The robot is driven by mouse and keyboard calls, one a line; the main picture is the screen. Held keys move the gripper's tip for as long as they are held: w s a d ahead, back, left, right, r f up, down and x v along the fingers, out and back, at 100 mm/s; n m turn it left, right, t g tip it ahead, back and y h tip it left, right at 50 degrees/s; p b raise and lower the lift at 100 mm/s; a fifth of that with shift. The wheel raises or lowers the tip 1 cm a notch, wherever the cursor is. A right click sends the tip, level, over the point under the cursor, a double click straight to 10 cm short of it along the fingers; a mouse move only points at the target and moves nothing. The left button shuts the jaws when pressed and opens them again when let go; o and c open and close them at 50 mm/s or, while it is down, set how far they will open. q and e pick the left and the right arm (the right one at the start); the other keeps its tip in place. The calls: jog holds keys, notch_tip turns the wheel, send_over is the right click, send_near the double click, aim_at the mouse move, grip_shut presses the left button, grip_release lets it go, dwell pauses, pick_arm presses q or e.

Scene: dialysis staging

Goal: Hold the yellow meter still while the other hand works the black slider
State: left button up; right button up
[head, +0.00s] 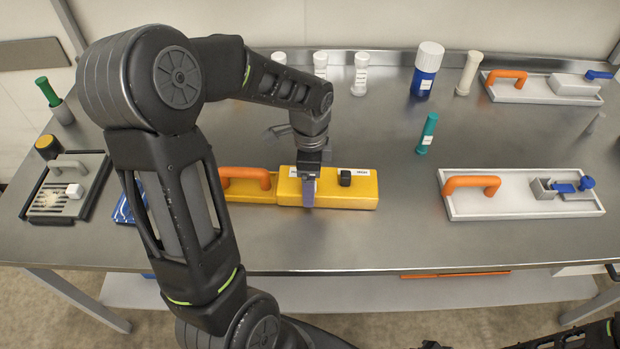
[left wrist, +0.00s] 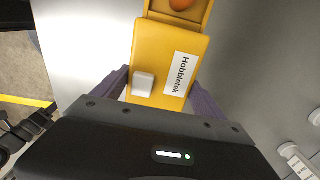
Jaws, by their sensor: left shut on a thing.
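The yellow meter (head: 335,193) is a long box on the steel table, with an orange-handled yellow section at its left. The black slider (head: 345,177) is a small black block on its top, right of my left gripper (head: 309,188). My left gripper is shut across the meter, one purple finger on each side. In the left wrist view the meter (left wrist: 166,50) lies between the fingers, with a "Hobbletek" label and a white block (left wrist: 143,84) on top. The black slider is hidden there. Only dark links of my right arm show at the lower right; its gripper is out of view.
A white tray (head: 455,206) with an orange handle stands right of the meter. A green-capped tube (head: 427,133) lies behind, and a blue bottle (head: 424,78) stands farther back. A grey drain tray (head: 75,205) is at left. Bare table lies between the meter and the white tray.

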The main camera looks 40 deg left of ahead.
pick_arm(q)
jog(key=shift+c, duration=1.4)
jog(key=o, duration=1.6)
notch_tip(320, 180, up, 12)
jog(key=shift+r, duration=0.1)
